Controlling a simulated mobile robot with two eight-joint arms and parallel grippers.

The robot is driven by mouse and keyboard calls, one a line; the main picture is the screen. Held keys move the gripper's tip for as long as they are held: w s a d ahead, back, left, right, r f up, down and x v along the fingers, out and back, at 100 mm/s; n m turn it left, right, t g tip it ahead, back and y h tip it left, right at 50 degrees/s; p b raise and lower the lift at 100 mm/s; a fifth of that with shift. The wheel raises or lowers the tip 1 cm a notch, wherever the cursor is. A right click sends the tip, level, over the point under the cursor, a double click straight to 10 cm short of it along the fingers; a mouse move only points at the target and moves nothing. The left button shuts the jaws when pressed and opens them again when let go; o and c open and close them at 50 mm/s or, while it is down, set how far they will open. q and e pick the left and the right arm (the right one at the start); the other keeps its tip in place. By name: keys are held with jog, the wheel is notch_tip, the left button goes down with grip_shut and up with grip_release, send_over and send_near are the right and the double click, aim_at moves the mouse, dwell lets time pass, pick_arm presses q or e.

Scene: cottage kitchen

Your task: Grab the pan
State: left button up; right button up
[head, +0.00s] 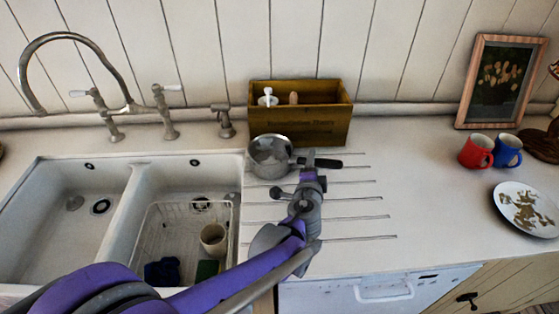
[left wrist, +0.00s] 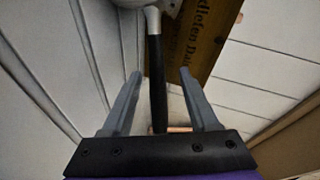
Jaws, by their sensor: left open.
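The pan (head: 268,157) is a small metal pan on the grooved drainboard, just in front of the wooden box. Its black handle (head: 325,163) points right. My left gripper (head: 309,160) is at the handle in the head view. In the left wrist view, my left gripper (left wrist: 160,85) is open, with the black handle (left wrist: 156,75) running between its two fingers and a gap on each side. Part of the pan's body (left wrist: 150,5) shows at the top edge there. The right gripper is in neither view.
A wooden box (head: 325,128) with bottles stands behind the pan. A double sink (head: 130,190) with a rack and cup is at left. Red mug (head: 476,152), blue mug (head: 508,150), plate (head: 509,191) and picture frame (head: 465,105) are at right. The counter between is clear.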

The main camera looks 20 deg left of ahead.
pick_arm(q)
jog(key=x, duration=0.5)
jog(key=shift+w+a+f, duration=0.1)
jog(key=shift+a+f, duration=0.1)
jog(key=shift+f, duration=0.1)
grip_shut()
dwell(1.1)
